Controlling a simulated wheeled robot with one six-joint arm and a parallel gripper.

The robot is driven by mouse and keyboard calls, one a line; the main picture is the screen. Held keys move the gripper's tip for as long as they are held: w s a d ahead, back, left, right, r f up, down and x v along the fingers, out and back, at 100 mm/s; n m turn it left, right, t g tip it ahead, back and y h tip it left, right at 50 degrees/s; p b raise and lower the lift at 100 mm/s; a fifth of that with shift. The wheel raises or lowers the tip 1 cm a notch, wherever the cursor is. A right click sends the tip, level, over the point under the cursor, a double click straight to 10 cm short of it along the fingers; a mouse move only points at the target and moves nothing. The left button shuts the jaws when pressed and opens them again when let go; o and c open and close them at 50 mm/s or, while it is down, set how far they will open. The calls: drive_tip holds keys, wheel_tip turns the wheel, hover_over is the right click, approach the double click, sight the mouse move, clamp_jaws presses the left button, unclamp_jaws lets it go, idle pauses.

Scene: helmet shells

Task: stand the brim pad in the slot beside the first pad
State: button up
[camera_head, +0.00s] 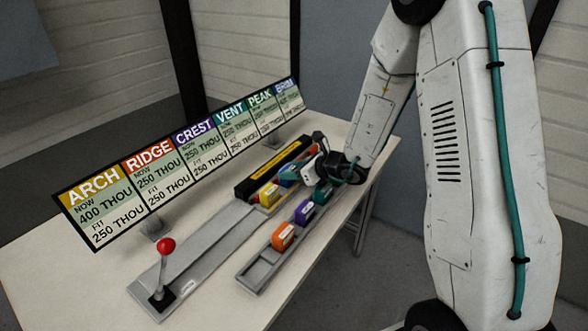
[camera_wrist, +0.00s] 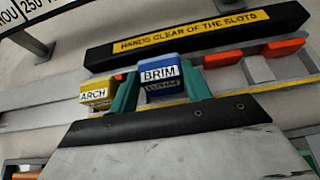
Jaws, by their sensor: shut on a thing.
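The blue brim pad (camera_wrist: 159,69), labelled BRIM, stands between the two teal fingers of my gripper (camera_wrist: 160,84) in the wrist view. My gripper is shut on it. The yellow pad (camera_wrist: 97,93), labelled ARCH, is just left of my left finger, in the row in front of the black bar. It also shows in the head view (camera_head: 268,195), where my gripper (camera_head: 290,178) is over the row just beyond it. The wrist hides the brim pad's lower part, so I cannot tell whether it is seated or held above the slot.
The black bar (camera_wrist: 200,38) reads HANDS CLEAR OF THE SLOTS. Red-orange blocks (camera_wrist: 224,58) show right of my gripper. A front tray (camera_head: 258,271) holds orange (camera_head: 284,235), purple (camera_head: 304,212) and teal (camera_head: 322,193) pads. A red-knobbed lever (camera_head: 166,246) and a sign board (camera_head: 150,190) stand nearby.

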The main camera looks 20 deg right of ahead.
drive_tip(key=shift+f, duration=0.3)
drive_tip(key=o, duration=1.1)
drive_tip(key=shift+c, duration=0.2)
